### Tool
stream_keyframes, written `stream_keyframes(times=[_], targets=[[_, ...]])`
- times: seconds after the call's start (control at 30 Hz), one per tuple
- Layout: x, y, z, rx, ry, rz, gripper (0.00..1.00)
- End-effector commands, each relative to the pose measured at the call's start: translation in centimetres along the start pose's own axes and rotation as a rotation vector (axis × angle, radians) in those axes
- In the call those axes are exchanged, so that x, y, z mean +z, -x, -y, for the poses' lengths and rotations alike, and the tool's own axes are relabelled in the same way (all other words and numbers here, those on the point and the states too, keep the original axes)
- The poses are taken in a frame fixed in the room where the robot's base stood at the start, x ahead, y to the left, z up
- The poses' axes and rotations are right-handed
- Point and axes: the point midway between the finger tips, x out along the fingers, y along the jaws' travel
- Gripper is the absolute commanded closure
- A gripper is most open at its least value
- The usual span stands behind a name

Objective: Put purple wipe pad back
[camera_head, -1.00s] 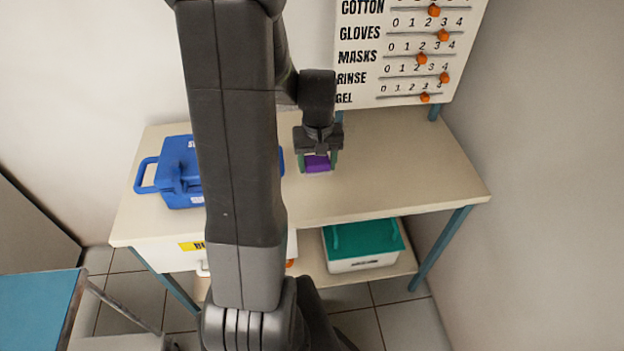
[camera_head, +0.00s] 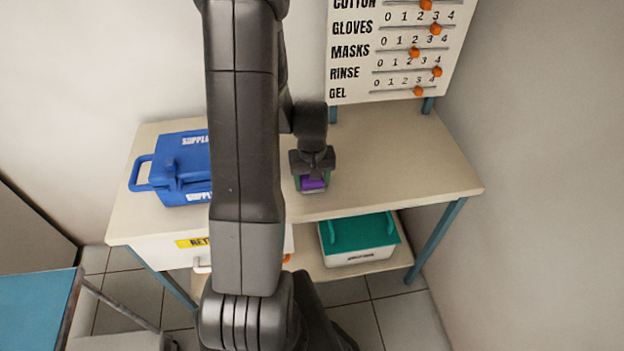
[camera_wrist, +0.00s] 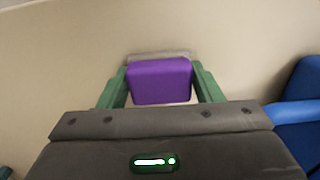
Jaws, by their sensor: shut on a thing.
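The purple wipe pad (camera_head: 313,184) is a small purple block. My gripper (camera_head: 312,182) is shut on it, close to the front edge of the tabletop in the head view. In the wrist view the purple wipe pad (camera_wrist: 160,80) sits between the two green fingers of my gripper (camera_wrist: 161,86). A pale, clear-looking rim shows around the pad there. I cannot tell whether the pad touches the tabletop.
A blue supply box (camera_head: 180,170) stands on the left of the table (camera_head: 400,160), partly behind my arm. A teal-lidded white box (camera_head: 358,240) is on the lower shelf. A board with orange sliders (camera_head: 400,55) stands at the back. The table's right side is clear.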

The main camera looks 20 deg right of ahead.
Motion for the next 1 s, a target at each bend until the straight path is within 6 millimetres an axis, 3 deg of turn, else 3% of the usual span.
stream_keyframes(times=[0.1,0.13,0.2,0.23,0.67,1.0], targets=[[0.0,-0.5,0.0,0.0,0.0,0.0,0.62],[0.0,-0.3,0.0,0.0,0.0,0.0,0.35],[0.0,-0.3,0.0,0.0,0.0,0.0,0.21],[0.0,-0.3,0.0,0.0,0.0,0.0,0.19],[-0.1,0.6,0.0,0.0,0.0,-0.002,0.19],[-0.1,6.6,0.0,0.001,0.0,-0.005,0.19]])
